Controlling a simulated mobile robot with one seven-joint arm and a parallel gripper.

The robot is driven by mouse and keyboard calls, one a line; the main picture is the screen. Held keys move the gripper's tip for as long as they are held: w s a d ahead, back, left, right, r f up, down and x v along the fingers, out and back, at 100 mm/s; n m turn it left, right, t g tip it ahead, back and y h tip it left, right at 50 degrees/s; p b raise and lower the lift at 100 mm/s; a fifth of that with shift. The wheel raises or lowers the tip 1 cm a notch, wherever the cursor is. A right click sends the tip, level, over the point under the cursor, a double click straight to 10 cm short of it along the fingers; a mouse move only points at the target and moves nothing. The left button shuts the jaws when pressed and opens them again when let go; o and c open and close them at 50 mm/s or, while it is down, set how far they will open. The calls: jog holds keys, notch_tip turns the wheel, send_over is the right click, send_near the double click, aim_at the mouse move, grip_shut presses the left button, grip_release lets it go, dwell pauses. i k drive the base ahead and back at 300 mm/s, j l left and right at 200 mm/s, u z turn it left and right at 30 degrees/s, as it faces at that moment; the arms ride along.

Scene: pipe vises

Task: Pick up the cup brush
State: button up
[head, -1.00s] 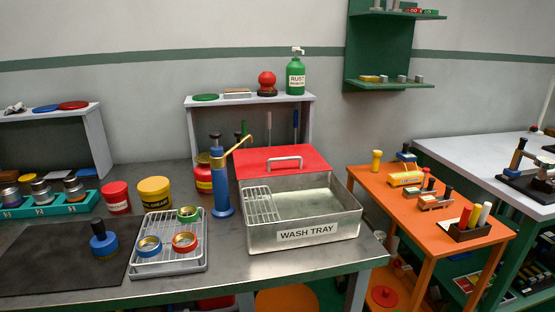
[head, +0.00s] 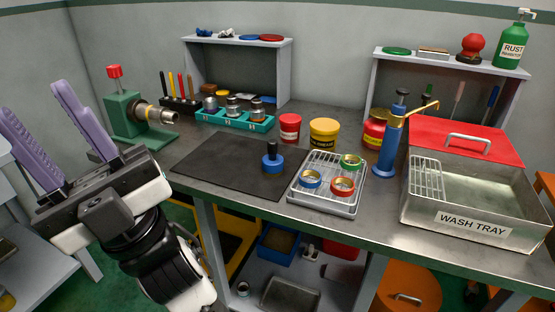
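No object is clearly recognisable as the cup brush. A squat blue tool with an upright black handle (head: 272,160) stands on the black mat (head: 222,162). A red knob-shaped item on a dark base (head: 472,46) stands on the right shelf; its underside is too small to make out. My gripper (head: 34,101) is at the left of the head view, with its two purple fingers apart, pointing up and left. It is empty and well away from both items.
A wire rack tray (head: 325,202) with coloured rings, a blue pump (head: 389,150) and the wash tray (head: 455,240) stand right of the mat. Behind are tubs and a teal numbered holder (head: 236,122). A green vise (head: 124,119) stands at the bench's left end.

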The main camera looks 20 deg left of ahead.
aim_at(272, 163)
jog(key=i+l+u, duration=0.15)
jog(key=i, duration=0.45)
jog(key=i+l+u, duration=0.2)
jog(key=i, duration=0.35)
